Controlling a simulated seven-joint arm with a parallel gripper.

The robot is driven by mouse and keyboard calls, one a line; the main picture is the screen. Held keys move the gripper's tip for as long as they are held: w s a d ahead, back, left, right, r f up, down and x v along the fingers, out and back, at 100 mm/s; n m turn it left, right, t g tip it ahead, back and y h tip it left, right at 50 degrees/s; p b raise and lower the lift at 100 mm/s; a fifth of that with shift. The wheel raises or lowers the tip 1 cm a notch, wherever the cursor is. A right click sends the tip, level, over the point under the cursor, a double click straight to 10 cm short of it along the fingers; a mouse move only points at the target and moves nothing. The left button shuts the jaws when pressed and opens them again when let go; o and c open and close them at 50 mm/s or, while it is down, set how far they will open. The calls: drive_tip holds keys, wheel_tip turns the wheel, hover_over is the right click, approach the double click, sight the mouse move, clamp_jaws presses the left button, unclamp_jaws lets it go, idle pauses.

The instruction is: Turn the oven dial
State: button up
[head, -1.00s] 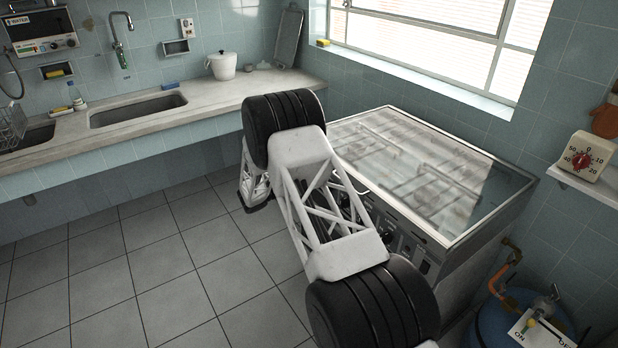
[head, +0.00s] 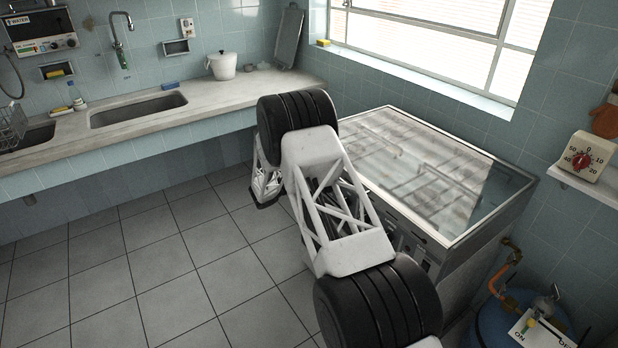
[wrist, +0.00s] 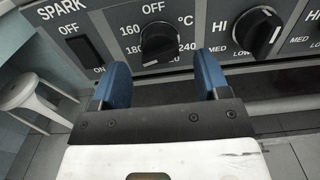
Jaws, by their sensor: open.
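The oven dial (wrist: 158,43) is a round black knob with a light pointer mark, marked OFF, 160, 180, 240 and °C, in the upper middle of the wrist view. My gripper (wrist: 162,60) is open, with its two blue fingers pointing at the panel. The fingertips flank the lower part of the dial in the picture, with nothing held between them. I cannot tell whether they touch the panel. In the head view the oven (head: 488,231) stands at the right under the window; my arm hides the dial and gripper there.
In the wrist view a HI/MED/LOW knob (wrist: 257,32) is close on the right and a SPARK switch (wrist: 85,50) on the left. A white stool (wrist: 35,98) stands at the far left. A blue gas cylinder (head: 500,325) stands right of the oven.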

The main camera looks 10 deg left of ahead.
drive_tip(key=shift+x, duration=1.5)
drive_tip(key=c, duration=0.9)
